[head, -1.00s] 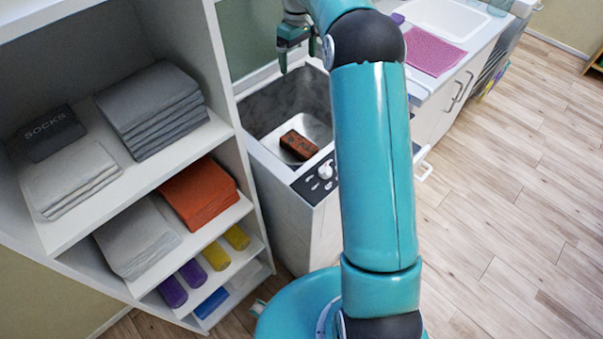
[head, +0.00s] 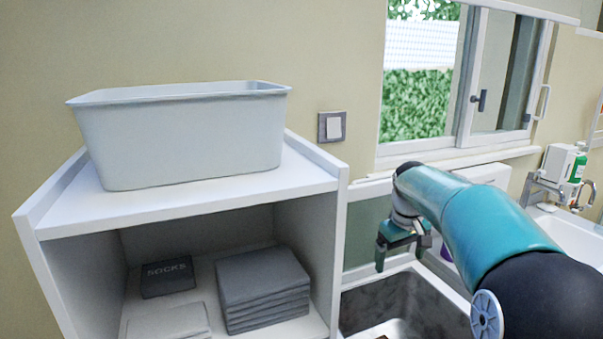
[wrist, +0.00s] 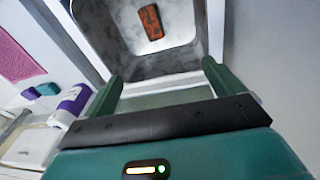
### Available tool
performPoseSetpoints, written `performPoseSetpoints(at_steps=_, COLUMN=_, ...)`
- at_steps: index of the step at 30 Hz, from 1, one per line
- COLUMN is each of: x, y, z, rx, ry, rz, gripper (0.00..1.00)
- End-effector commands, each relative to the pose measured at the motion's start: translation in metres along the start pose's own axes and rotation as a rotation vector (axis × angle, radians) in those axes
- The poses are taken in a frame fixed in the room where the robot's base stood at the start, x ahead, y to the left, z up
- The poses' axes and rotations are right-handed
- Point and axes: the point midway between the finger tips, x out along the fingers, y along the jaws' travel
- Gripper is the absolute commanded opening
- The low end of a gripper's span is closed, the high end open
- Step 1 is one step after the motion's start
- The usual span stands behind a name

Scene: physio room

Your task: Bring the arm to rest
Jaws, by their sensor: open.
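Nothing is between the fingers. A reddish-brown block (wrist: 151,22) lies on the floor of the basin (wrist: 120,20), beyond the fingertips and apart from them. In the head view only a sliver of the block shows at the bottom edge.
A white shelf unit (head: 190,215) stands left of the basin, with a pale bin (head: 185,140) on top and folded grey cloths (head: 262,290) inside. A wall and window (head: 430,100) are behind. A purple-and-white bottle (wrist: 72,103) and a pink mat (wrist: 15,55) lie left in the wrist view.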

Motion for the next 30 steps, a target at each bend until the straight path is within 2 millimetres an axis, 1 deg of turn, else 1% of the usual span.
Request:
performPoseSetpoints(at_steps=1, x=-0.015, y=-0.012, z=0.012, rx=0.012, ry=0.018, rz=0.012, gripper=0.93)
performPoseSetpoints(at_steps=6, x=-0.046, y=-0.045, z=0.052, rx=0.063, ry=0.075, rz=0.038, gripper=0.93)
performPoseSetpoints(at_steps=10, x=-0.063, y=-0.07, z=0.087, rx=0.106, ry=0.12, rz=0.05, gripper=0.93)
performPoseSetpoints(at_steps=15, x=-0.074, y=-0.101, z=0.135, rx=0.163, ry=0.184, rz=0.058, gripper=0.93)
performPoseSetpoints(at_steps=20, x=-0.073, y=-0.128, z=0.181, rx=0.219, ry=0.245, rz=0.054, gripper=0.93)
performPoseSetpoints(at_steps=24, x=-0.064, y=-0.15, z=0.221, rx=0.268, ry=0.3, rz=0.041, gripper=0.93)
performPoseSetpoints(at_steps=27, x=-0.055, y=-0.162, z=0.245, rx=0.298, ry=0.334, rz=0.03, gripper=0.93)
performPoseSetpoints(at_steps=30, x=-0.046, y=-0.17, z=0.261, rx=0.321, ry=0.357, rz=0.02, gripper=0.93)
